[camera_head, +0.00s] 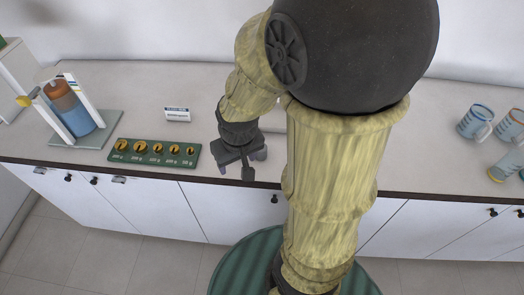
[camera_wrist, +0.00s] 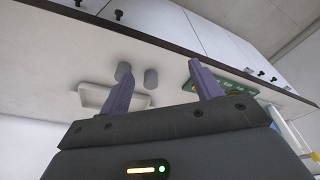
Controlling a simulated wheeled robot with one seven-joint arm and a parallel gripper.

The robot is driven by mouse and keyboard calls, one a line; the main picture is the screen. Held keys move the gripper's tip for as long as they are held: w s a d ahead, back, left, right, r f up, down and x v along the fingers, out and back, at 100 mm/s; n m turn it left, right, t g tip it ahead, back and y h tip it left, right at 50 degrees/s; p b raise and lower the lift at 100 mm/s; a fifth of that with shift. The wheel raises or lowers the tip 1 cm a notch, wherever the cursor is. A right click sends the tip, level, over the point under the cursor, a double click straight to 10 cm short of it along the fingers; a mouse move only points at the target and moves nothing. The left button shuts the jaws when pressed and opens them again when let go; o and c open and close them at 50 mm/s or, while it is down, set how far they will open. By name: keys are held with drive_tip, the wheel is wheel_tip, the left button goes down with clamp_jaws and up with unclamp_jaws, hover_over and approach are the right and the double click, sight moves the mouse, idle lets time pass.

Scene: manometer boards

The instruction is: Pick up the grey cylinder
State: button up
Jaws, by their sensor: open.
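Two grey cylinders show in the wrist view: one (camera_wrist: 123,70) by the tip of my left-hand finger, and one (camera_wrist: 151,78) between the fingers in the picture. Both stand on the pale counter beyond the fingertips, near a shallow white tray (camera_wrist: 92,97). The task does not tell which one is meant. In the head view I cannot make out either cylinder; my arm covers part of the counter. My gripper (camera_head: 240,165) hangs over the counter's front part, to the right of the green weight board.
The green board (camera_head: 152,152) holds several brass-coloured weights. Left of it stands a device with a blue and orange cylinder (camera_head: 72,108). A small white sign (camera_head: 177,114) stands behind the board. Several mugs (camera_head: 475,121) are at the far right. The counter (camera_head: 420,155) is clear left of them.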

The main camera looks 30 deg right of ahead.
drive_tip(key=w+d+r+n+g+p, duration=0.1)
drive_tip(key=w+d+r+p, duration=0.15)
drive_tip(key=w+d, duration=0.3)
drive_tip(key=n+g+p, duration=0.1)
drive_tip(key=p, duration=0.2)
hover_over(261, 152)
drive_tip(key=w, duration=0.1)
drive_tip(key=shift+d+f, duration=0.35)
drive_tip(key=shift+f, duration=0.05)
wheel_tip(261, 152, down, 12)
drive_tip(key=shift+f+p, duration=0.15)
drive_tip(key=shift+p, duration=0.8)
